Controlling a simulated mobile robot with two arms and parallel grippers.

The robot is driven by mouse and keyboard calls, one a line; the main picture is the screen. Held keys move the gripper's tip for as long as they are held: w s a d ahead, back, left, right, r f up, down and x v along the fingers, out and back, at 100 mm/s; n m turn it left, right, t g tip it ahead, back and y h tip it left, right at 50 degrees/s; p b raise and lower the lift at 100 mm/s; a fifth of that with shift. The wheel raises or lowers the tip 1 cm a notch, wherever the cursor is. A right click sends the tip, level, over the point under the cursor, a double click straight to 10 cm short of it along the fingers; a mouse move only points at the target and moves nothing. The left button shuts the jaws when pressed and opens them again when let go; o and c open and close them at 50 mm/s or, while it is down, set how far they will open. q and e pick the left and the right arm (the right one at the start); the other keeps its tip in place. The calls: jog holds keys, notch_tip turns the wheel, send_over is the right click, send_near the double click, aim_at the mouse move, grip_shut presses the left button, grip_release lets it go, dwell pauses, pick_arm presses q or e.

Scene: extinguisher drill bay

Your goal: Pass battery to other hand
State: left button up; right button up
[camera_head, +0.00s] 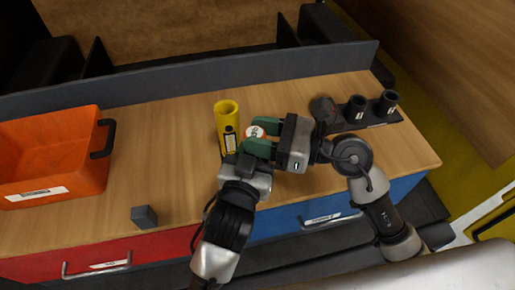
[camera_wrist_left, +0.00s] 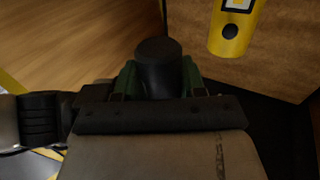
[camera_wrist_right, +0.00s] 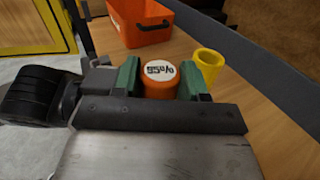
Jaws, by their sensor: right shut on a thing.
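The battery, a cylinder with an orange end and white label (camera_wrist_right: 160,75), is between the green fingers of my right gripper (camera_wrist_right: 158,80). In the head view the right gripper (camera_head: 261,136) is shut on the battery (camera_head: 254,132) above the table, near the yellow tube. My left gripper is close below; its fingers are mostly hidden in the head view. In the left wrist view a dark cylinder end (camera_wrist_left: 160,65), seemingly the battery's other end, lies between the left gripper's fingers (camera_wrist_left: 160,80). I cannot tell whether they press on it.
The yellow tube (camera_head: 227,125) stands just left of the battery. An orange bin (camera_head: 55,155) is at the left. A small dark cube (camera_head: 144,216) lies near the front edge. A black rack with cups (camera_head: 375,112) is at the right. The table middle-left (camera_head: 165,150) is clear.

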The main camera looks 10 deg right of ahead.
pick_arm(q)
jog(key=shift+s+d, duration=0.1)
jog(key=shift+d, duration=0.1)
jog(key=c, duration=0.4)
jog(key=shift+a, duration=0.1)
pick_arm(e)
jog(key=o, duration=1.1)
jog(key=shift+a, duration=0.1)
